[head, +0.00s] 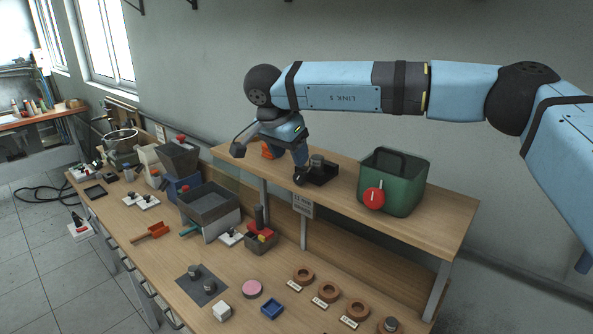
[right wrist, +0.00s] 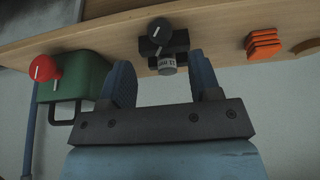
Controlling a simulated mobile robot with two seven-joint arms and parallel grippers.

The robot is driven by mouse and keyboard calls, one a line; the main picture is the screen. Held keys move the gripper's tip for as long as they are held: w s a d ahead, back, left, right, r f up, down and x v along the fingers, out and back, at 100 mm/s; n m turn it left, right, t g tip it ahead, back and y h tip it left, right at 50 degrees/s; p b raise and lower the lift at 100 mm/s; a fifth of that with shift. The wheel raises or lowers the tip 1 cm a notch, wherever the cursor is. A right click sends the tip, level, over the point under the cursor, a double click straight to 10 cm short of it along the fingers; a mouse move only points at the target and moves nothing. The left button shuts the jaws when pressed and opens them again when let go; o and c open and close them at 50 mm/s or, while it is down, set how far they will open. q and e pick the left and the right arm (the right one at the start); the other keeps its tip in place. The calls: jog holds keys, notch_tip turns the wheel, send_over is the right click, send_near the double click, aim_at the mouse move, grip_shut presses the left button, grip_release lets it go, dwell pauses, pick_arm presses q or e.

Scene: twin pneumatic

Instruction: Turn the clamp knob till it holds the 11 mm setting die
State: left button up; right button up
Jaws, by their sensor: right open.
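The clamp (head: 322,173) is a dark block on the raised wooden shelf; it also shows in the right wrist view (right wrist: 176,42). Its dark knob (right wrist: 160,31) bears a white line. A small grey cylinder with a label (right wrist: 167,65) sits at the clamp; its lettering is upside down and too small to read surely. I cannot tell whether the clamp grips it. My right gripper (head: 300,174) is beside the clamp. In the right wrist view its two blue fingers (right wrist: 162,76) are apart and empty, with the clamp beyond them. My left gripper is out of view.
A green box (head: 408,178) with a red knob (head: 374,197) stands on the shelf to the right. Orange pieces (right wrist: 263,44) lie on the clamp's other side. A sign (head: 303,204) hangs at the shelf edge. Several brown rings (head: 327,291) lie on the bench below.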

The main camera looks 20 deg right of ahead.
aim_at(298, 174)
jog(key=p+x, duration=0.1)
jog(key=x, duration=0.5)
jog(key=shift+d+r, duration=0.1)
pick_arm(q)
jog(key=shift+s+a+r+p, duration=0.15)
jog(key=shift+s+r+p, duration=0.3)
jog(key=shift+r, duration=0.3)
pick_arm(e)
jog(key=shift+w+d+f, duration=0.15)
jog(key=shift+d+f, duration=0.05)
jog(key=shift+f, duration=0.5)
jog(key=c, duration=0.9)
jog(key=shift+f+b, duration=0.2)
jog(key=shift+b, duration=0.45)
jog(key=shift+t+b, duration=0.5)
jog(key=shift+b, duration=0.45)
jog(key=shift+r+y, duration=0.1)
jog(key=shift+y, duration=0.2)
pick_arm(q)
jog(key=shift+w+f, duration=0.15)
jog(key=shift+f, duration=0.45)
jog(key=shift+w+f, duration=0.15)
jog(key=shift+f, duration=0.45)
pick_arm(e)
jog(key=shift+r, duration=0.15)
